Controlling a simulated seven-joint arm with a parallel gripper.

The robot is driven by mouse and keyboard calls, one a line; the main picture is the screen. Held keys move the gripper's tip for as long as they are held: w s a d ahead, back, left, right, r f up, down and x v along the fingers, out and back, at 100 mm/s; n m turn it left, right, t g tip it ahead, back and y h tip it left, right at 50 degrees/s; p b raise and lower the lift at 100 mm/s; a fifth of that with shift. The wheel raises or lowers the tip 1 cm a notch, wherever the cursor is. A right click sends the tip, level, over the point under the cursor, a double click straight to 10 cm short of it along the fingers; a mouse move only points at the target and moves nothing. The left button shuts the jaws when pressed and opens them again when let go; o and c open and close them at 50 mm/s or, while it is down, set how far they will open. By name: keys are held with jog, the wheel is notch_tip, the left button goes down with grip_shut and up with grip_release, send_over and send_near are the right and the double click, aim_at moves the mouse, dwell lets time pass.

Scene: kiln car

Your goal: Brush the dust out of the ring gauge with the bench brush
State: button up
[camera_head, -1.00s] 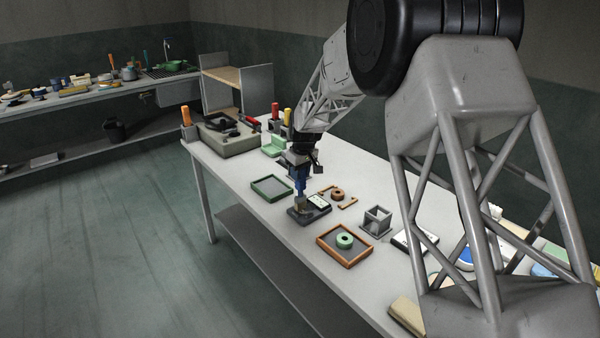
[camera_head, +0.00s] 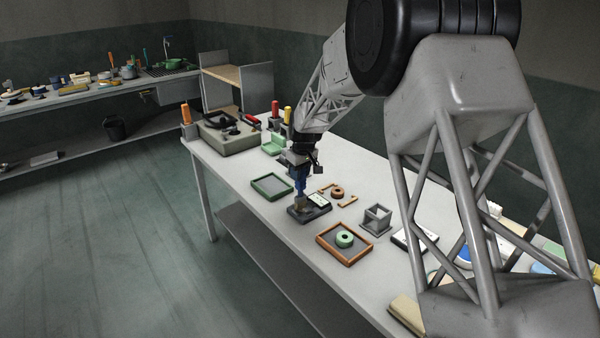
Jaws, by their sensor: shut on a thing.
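A green ring (camera_head: 344,239) lies in an orange-brown framed tray (camera_head: 345,262) in front and to the right. A brown ring (camera_head: 337,193) lies behind, between two small brown brackets. I cannot tell which ring is the ring gauge, and no dust can be made out.
A green-framed tray (camera_head: 271,197) lies left of my gripper. A grey open cube (camera_head: 376,220) stands to the right. A grey box (camera_head: 228,143) and upright handled tools stand at the far end. My arm hides part of the table's right side.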

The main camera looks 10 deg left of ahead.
jog(key=shift+s+d, duration=0.1)
jog(key=shift+s+d, duration=0.35)
jog(key=shift+s, duration=0.05)
jog(key=shift+s+d, duration=0.1)
dwell(0.7)
jog(key=shift+s+d, duration=0.35)
jog(key=shift+d, duration=0.05)
jog(key=shift+w+a, duration=0.1)
jog(key=shift+a, duration=0.1)
dwell(0.7)
jog(key=shift+w+a+r, duration=0.15)
jog(key=shift+w+a, duration=0.2)
jog(key=shift+w, duration=0.05)
jog(key=shift+r, duration=0.15)
